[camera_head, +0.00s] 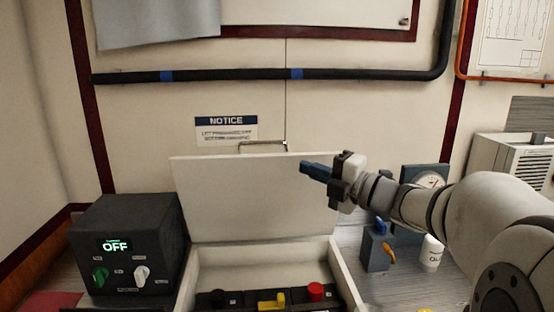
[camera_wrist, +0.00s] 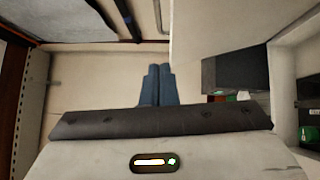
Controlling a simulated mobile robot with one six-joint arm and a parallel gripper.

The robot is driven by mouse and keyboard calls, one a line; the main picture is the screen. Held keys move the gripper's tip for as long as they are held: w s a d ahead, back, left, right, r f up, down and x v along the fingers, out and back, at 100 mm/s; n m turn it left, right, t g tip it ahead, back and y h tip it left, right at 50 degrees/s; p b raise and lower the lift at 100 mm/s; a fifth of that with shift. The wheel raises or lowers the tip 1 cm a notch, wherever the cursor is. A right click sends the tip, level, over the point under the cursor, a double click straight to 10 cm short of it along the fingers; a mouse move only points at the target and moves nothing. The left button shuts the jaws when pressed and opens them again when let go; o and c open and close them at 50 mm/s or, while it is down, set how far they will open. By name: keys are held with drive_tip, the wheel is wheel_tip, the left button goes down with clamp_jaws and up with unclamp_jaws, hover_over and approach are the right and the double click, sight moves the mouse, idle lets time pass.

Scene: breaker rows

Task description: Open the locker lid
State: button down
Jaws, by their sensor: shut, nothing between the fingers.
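The white locker lid (camera_head: 240,200) stands raised and upright at the back of the open locker (camera_head: 345,275). It also shows at the upper right of the wrist view (camera_wrist: 215,35). My gripper (camera_head: 304,167) is shut and empty, with its blue fingers overlapping the lid's upper right part in the head view. In the wrist view the fingers (camera_wrist: 158,70) are together, just left of the lid in the picture. I cannot tell whether they touch it. A metal bar handle (camera_head: 263,143) shows at the lid's top edge.
Inside the locker is a dark row with a yellow lever (camera_head: 271,299) and a red knob (camera_head: 316,291). A dark control box (camera_head: 125,245) reading OFF stands left. A gauge (camera_head: 431,181), a blue box (camera_head: 376,253) and a white bottle (camera_head: 431,254) stand right, near my arm.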

drive_tip(key=p+x, duration=0.2)
drive_tip(key=x, duration=0.7)
drive_tip(key=shift+w+a+r, duration=0.15)
drive_tip(key=shift+w+a, duration=0.05)
drive_tip(key=w+p, duration=0.1)
drive_tip(key=w, duration=0.3)
drive_tip(key=shift+r, duration=0.15)
